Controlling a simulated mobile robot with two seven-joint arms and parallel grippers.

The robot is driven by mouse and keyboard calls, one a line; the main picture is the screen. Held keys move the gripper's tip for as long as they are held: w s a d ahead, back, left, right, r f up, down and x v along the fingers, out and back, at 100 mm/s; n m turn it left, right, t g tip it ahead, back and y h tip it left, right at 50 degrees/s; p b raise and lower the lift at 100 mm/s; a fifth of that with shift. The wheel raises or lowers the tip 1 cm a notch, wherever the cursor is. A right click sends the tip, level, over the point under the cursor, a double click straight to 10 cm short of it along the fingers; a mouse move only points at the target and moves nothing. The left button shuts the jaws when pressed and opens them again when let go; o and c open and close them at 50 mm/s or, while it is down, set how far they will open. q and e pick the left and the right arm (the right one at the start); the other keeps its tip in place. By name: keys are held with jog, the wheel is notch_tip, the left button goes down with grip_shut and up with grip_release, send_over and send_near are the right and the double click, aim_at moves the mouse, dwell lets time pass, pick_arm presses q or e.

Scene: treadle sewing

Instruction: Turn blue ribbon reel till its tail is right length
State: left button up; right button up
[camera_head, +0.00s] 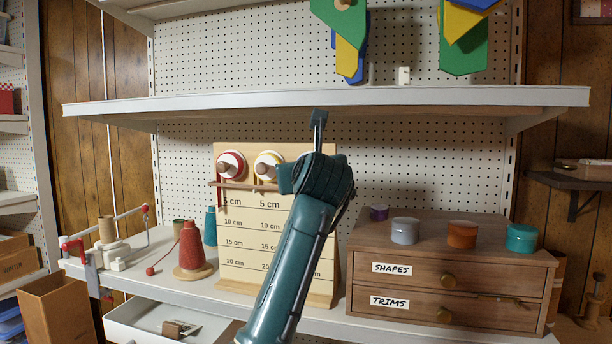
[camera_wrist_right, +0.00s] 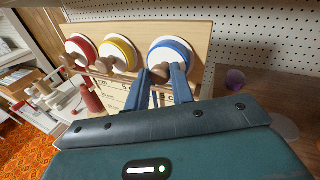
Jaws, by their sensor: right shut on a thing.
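The blue ribbon reel (camera_wrist_right: 170,50), with a white rim and a wooden knob (camera_wrist_right: 160,72), is on the upright wooden board (camera_wrist_right: 200,35) in the right wrist view. My right gripper (camera_wrist_right: 168,78) is shut on this knob at the front of the reel. In the head view my right arm and gripper (camera_head: 286,178) cover the blue reel. The blue tail cannot be made out in either view. The board's length scale (camera_head: 270,232) shows lines from 5 cm to 20 cm. My left gripper is not in view.
A red reel (camera_head: 231,164) and a yellow reel (camera_head: 268,165) sit left of my gripper. A shelf (camera_head: 330,99) hangs above. A wooden drawer unit (camera_head: 450,265) stands right, a red thread cone (camera_head: 190,248) left.

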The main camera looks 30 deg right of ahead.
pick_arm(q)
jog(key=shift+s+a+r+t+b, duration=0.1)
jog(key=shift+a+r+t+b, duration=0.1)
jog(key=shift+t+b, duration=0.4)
pick_arm(e)
jog(key=m+t+h, duration=0.1)
jog(key=m, duration=0.3)
jog(key=shift+f, duration=0.15)
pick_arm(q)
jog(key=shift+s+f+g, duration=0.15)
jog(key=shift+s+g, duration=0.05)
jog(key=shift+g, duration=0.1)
pick_arm(e)
jog(key=shift+t, duration=0.3)
jog(key=o, duration=0.6)
jog(key=shift+o, duration=0.2)
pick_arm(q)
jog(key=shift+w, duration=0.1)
